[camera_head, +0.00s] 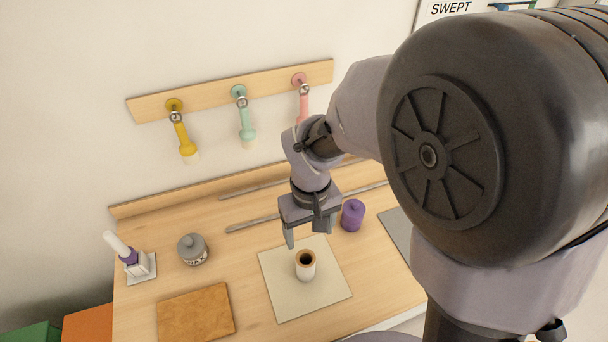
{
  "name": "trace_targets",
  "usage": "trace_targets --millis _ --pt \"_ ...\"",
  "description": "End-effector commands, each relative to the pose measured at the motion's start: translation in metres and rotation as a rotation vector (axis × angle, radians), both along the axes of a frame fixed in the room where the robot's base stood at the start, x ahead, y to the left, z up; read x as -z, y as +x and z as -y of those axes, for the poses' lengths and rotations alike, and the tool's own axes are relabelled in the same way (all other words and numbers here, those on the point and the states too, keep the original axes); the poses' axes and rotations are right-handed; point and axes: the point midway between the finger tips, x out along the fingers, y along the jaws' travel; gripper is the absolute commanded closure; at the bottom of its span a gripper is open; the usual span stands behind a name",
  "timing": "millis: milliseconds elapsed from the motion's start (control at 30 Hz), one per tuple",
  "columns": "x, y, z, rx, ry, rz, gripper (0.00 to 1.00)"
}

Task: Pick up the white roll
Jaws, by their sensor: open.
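A white roll (305,270) with a brown rim and a dark hollow centre stands upright on a pale square mat (333,294) on the wooden table. My gripper (311,238) is open and points down, with its two fingers apart. In the picture it is just above and behind the roll. I see nothing between the fingers. The exact height of the fingertips over the table is hard to tell.
A purple lidded jar (352,215) stands close to the right of my gripper. A grey jar (192,250), a brown board (196,314) and a white-and-purple object on a stand (142,266) are left. Colored handled tools (246,123) hang on the wall rail.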

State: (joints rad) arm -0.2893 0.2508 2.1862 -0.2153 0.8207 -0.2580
Motion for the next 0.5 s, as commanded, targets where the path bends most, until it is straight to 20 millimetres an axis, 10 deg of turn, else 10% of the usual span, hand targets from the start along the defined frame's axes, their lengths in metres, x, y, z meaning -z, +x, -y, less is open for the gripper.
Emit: trace_targets --millis 200,500 --pt "0.074 -0.001 0.0 0.003 -0.001 -0.005 0.29" --pt "0.11 0.0 -0.001 0.003 0.001 -0.001 0.29"
